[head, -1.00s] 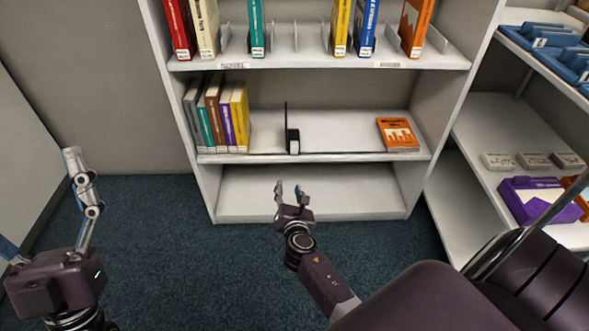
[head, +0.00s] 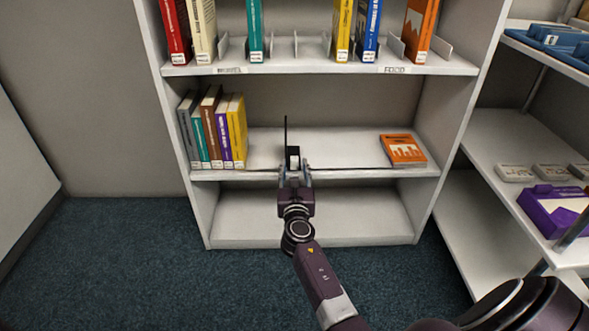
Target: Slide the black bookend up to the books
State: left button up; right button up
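The black bookend (head: 286,134) stands upright on the middle shelf, a gap to the right of the books. Its foot shows a white label toward me. The books (head: 214,135), in grey, teal, brown, purple and yellow, stand at the left end of the same shelf. My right gripper (head: 295,171) is at the shelf's front edge, its fingers spread on either side of the bookend's front end. I cannot tell whether the fingers touch it. My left gripper is out of view.
An orange book (head: 402,149) lies flat at the right of the middle shelf (head: 345,147). The upper shelf (head: 300,62) holds several books and dividers. The bottom shelf (head: 355,212) is empty. A side rack with a purple tray (head: 553,208) stands at right.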

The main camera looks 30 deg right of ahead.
jog(key=shift+w+d, duration=0.35)
jog(key=shift+w, duration=0.1)
grip_shut()
